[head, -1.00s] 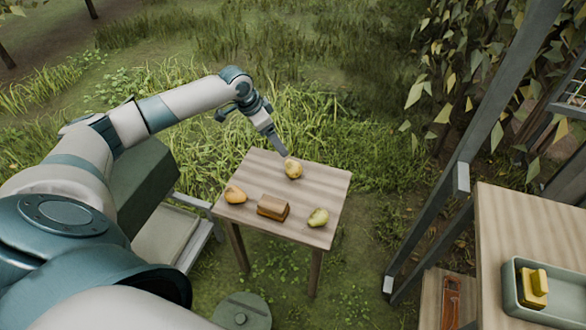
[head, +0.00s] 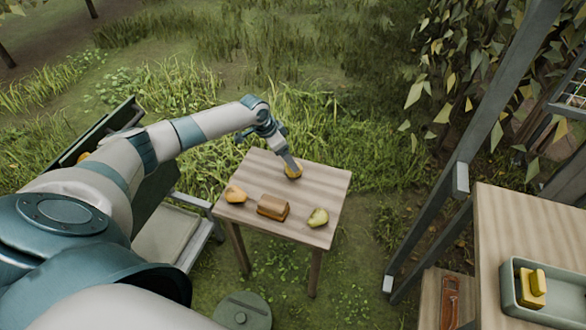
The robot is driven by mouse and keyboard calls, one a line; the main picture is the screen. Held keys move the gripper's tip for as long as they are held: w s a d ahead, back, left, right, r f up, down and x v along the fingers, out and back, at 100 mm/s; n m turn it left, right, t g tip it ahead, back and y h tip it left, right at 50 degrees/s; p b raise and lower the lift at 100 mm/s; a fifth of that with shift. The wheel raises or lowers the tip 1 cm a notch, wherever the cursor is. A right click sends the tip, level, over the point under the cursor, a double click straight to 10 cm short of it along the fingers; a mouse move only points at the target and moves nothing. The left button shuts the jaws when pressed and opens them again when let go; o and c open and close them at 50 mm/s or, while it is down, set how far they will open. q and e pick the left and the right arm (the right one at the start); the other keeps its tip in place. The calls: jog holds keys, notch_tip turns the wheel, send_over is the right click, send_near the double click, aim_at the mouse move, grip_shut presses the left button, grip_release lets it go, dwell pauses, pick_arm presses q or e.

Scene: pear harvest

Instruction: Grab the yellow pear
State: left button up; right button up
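A yellow pear (head: 294,175) rests at the back of the small wooden table (head: 330,185). My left gripper (head: 291,168) reaches down onto it from above and partly covers it. The view is too small to show whether the fingers are closed on it. An orange-yellow pear (head: 236,194) lies at the left edge of the table, and a yellow-green pear (head: 318,217) lies at the front right. My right gripper is not in view.
A brown block (head: 273,207) sits mid-table between the pears. A dark green box (head: 150,203) with a raised panel (head: 108,130) stands behind my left arm. At right, a tray (head: 553,312) with yellow items sits on another wooden table (head: 497,225), beside a grey post (head: 480,120).

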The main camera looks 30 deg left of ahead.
pick_arm(q)
jog(key=shift+s+x, duration=0.1)
jog(key=shift+x, duration=1.2)
jog(key=shift+s+x, duration=0.15)
jog(key=shift+x, duration=1.15)
jog(key=shift+f, duration=0.1)
jog(key=c, duration=1.2)
